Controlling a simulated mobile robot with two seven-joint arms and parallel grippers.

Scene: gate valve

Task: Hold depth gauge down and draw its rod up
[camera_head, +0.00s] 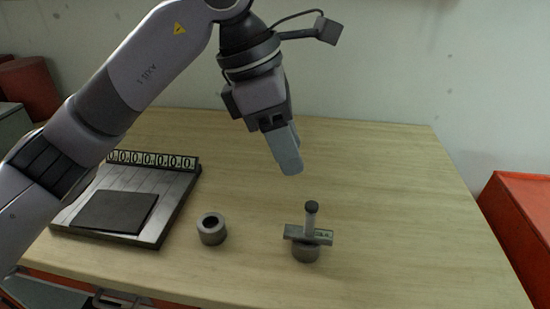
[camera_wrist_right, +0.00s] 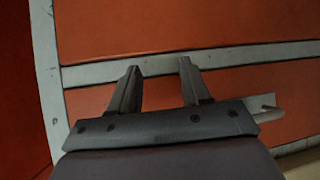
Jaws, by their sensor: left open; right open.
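The depth gauge (camera_head: 308,235) stands upright on the wooden table, right of the middle in the head view. Its flat crossbar rests on a round grey base, and its rod with a dark cap (camera_head: 312,208) rises from the bar. My left gripper (camera_head: 289,165) hangs above and behind the gauge, pointing down, apart from it and empty; its fingers overlap in this view. My right gripper (camera_wrist_right: 157,80) shows in the right wrist view, with its two fingers apart and nothing between them. It faces an orange panel with grey metal edges. The right gripper is not in the head view.
A grey ring-shaped cylinder (camera_head: 212,229) stands left of the gauge. Further left is a slatted tray (camera_head: 178,190) with a dark plate (camera_head: 115,212) and a row of number tiles (camera_head: 152,160). An orange cabinet (camera_head: 520,215) stands right of the table (camera_head: 400,190). The table's right side is clear.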

